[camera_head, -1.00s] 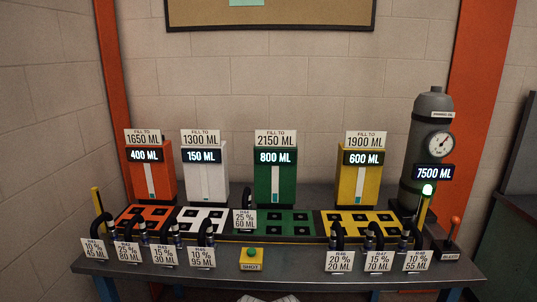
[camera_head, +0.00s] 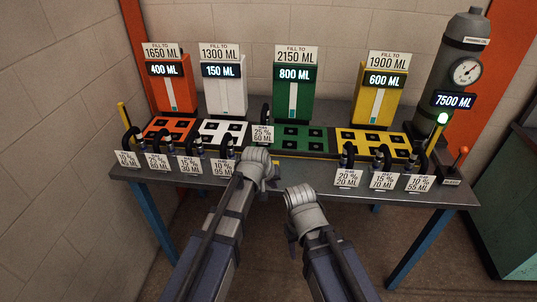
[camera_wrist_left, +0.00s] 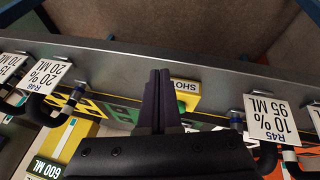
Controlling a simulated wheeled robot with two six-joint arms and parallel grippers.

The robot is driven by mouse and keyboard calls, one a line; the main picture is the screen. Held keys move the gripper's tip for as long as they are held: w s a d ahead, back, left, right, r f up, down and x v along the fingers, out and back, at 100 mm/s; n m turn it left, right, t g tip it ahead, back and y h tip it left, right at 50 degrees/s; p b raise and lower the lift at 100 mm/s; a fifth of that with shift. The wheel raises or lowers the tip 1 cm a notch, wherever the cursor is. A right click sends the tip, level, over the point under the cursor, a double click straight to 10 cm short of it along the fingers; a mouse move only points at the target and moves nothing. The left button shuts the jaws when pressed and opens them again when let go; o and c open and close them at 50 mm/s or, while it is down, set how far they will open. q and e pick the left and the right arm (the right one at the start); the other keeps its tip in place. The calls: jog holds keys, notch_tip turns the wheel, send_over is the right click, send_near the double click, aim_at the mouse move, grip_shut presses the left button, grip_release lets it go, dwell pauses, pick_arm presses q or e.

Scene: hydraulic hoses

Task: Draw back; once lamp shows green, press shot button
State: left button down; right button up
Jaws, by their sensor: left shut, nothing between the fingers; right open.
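The lamp (camera_head: 443,119) glows green on a yellow post at the right end of the table. In the head view my left gripper hides the box. My left gripper (camera_head: 260,168) is over the table's front edge; its fingers (camera_wrist_left: 160,82) are shut and empty. I cannot tell whether they touch the box. My right gripper (camera_head: 300,200) is open and empty, lower and in front of the table.
Orange, white, green and yellow tanks (camera_head: 294,90) stand behind coloured socket panels, reading 400, 150, 800 and 600 ML. Black hoses with tags (camera_head: 347,178) line the front edge on both sides of my left gripper. A grey cylinder (camera_head: 460,60) with a gauge reads 7500 ML. A red-knobbed lever (camera_head: 460,155) stands at right.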

pick_arm(q)
jog(key=w+a+r+n+t+p, duration=0.3)
jog(key=w+r, duration=0.6)
jog(key=w, duration=0.4)
jog(key=shift+r+n+t+h+p, duration=0.2)
jog(key=shift+n+t+h+p, duration=0.1)
jog(key=shift+t+h+p, duration=0.15)
jog(key=shift+s+f, duration=0.1)
jog(key=shift+f, duration=0.05)
notch_tip(320, 180, down, 8)
jog(key=b, duration=0.8)
jog(key=shift+f+b, duration=0.25)
jog(key=shift+b, duration=0.15)
jog(key=shift+f, duration=0.1)
dwell(0.4)
jog(key=shift+f+b, duration=0.3)
jog(key=shift+b, duration=0.1)
jog(key=shift+f+b, duration=0.45)
dwell(0.6)
jog(key=shift+r, duration=0.15)
jog(key=shift+r+p, duration=0.75)
jog(key=shift+p, duration=0.15)
